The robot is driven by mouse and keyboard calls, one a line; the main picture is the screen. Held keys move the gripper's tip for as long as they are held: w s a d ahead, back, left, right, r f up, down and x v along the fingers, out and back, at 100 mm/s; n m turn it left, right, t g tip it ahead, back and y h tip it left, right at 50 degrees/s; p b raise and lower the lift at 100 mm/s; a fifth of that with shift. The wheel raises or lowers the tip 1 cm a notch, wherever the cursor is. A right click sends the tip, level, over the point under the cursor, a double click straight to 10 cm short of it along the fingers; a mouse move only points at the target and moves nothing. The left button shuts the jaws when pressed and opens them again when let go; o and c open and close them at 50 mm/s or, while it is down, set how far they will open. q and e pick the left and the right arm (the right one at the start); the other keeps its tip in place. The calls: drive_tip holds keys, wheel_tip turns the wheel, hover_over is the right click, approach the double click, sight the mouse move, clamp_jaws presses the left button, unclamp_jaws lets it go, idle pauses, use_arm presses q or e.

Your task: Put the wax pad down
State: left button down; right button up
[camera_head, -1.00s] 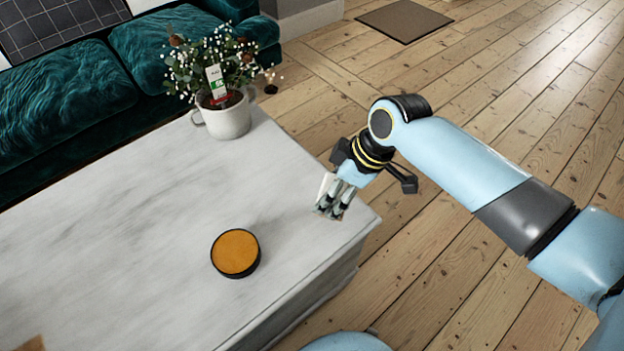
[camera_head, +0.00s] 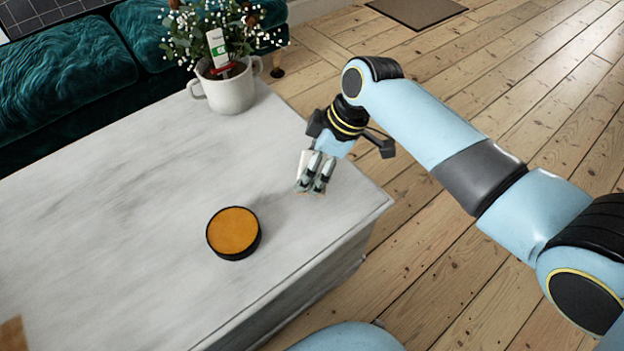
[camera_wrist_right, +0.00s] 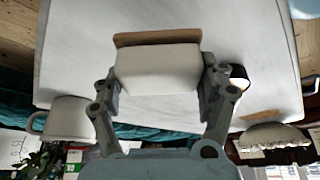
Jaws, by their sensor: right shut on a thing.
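The wax pad (camera_wrist_right: 158,72), a pale block with a brown edge, is held between the two fingers of my right gripper (camera_wrist_right: 158,84). In the head view only a pale sliver of the pad (camera_head: 303,164) shows beside the fingers. There my right gripper (camera_head: 315,175) points down over the right end of the pale marble-topped table (camera_head: 130,220). I cannot tell whether the pad touches the top. My left gripper is not in view.
A round black tin with an orange face (camera_head: 233,232) lies on the table, left of and nearer than the gripper. A white mug of flowers (camera_head: 230,88) stands at the back edge. A brown piece (camera_head: 12,334) is at lower left. A green sofa (camera_head: 65,75) is behind.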

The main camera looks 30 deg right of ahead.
wheel_tip(320, 180, down, 3)
drive_tip(key=shift+f+b, duration=0.2)
drive_tip(key=shift+b, duration=0.55)
drive_tip(key=shift+f, duration=0.4)
drive_tip(key=shift+r, duration=0.15)
drive_tip(key=o, duration=1.1)
drive_tip(key=shift+o, duration=0.2)
drive_tip(key=shift+d+r, duration=0.1)
drive_tip(key=shift+r, duration=0.2)
use_arm(q)
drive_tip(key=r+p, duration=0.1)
drive_tip(key=p, duration=0.1)
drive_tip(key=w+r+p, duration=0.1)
drive_tip(key=p, duration=0.1)
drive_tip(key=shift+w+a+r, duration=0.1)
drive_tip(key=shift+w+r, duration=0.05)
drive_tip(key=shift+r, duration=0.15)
use_arm(e)
drive_tip(key=v, duration=1.1)
drive_tip(key=shift+r, duration=0.15)
drive_tip(key=shift+s, duration=0.15)
